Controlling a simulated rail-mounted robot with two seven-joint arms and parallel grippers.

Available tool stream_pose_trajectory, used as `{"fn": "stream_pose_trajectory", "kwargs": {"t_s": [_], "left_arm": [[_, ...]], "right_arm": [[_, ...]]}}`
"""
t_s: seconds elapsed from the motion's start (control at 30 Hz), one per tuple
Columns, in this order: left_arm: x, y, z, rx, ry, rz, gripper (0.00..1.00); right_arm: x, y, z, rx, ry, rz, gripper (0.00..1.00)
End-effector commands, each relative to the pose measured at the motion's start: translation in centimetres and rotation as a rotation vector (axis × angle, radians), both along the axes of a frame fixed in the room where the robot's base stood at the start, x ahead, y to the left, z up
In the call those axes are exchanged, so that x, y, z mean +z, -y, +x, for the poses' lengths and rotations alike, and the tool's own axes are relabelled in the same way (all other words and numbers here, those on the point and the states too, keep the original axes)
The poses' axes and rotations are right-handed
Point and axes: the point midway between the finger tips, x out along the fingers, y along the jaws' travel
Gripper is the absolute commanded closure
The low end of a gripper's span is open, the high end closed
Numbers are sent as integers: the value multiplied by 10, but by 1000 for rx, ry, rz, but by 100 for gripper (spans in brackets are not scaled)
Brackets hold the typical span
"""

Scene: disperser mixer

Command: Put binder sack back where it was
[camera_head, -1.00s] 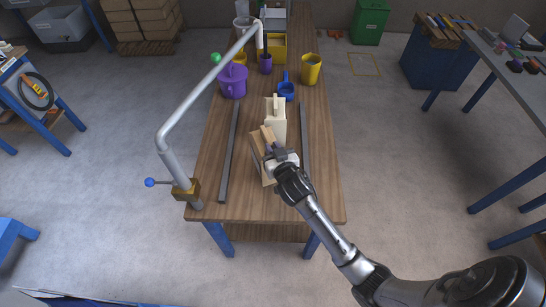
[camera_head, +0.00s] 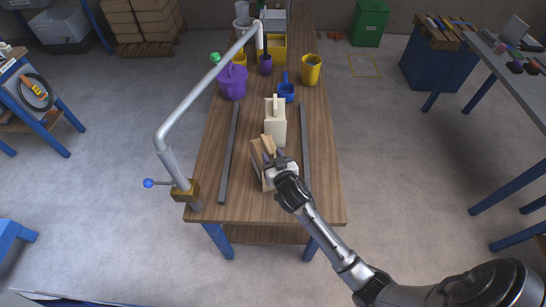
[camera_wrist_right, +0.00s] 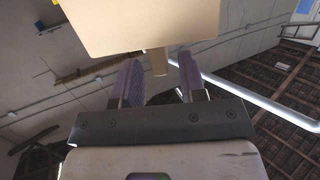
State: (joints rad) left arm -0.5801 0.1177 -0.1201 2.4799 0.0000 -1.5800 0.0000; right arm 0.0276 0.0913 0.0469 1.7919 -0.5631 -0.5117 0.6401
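The binder sack, a tan block-like bag (camera_head: 257,152), stands on the wooden table between two dark rails, towards the near end. My right gripper (camera_head: 274,157) is right at its near right side, with two dark fingers spread apart. In the right wrist view the tan body (camera_wrist_right: 140,22) fills the top, and a small tan tab (camera_wrist_right: 159,62) sits in the gap between the purple-grey fingers (camera_wrist_right: 161,82). I see space on both sides of the tab. The gripper partly hides the sack in the head view. My left gripper is not in view.
A cream handled container (camera_head: 275,127) stands just behind the sack. Dark rails lie left (camera_head: 229,155) and right (camera_head: 305,145). A bent grey pipe (camera_head: 190,110) rises over the table's left side. A purple pitcher (camera_head: 232,84), blue cup (camera_head: 286,91) and yellow cup (camera_head: 311,70) stand farther back.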

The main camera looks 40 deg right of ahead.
Motion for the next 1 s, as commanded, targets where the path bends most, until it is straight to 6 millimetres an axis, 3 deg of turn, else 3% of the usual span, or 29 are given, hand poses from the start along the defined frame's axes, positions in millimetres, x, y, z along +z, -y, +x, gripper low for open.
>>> {"fn": "stream_pose_trajectory", "kwargs": {"t_s": [0.37, 1.0], "left_arm": [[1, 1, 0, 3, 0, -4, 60], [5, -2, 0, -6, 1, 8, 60]], "right_arm": [[2, -2, -5, 1, 0, 1, 58], [18, -35, -99, 0, 1, 2, 58]]}}
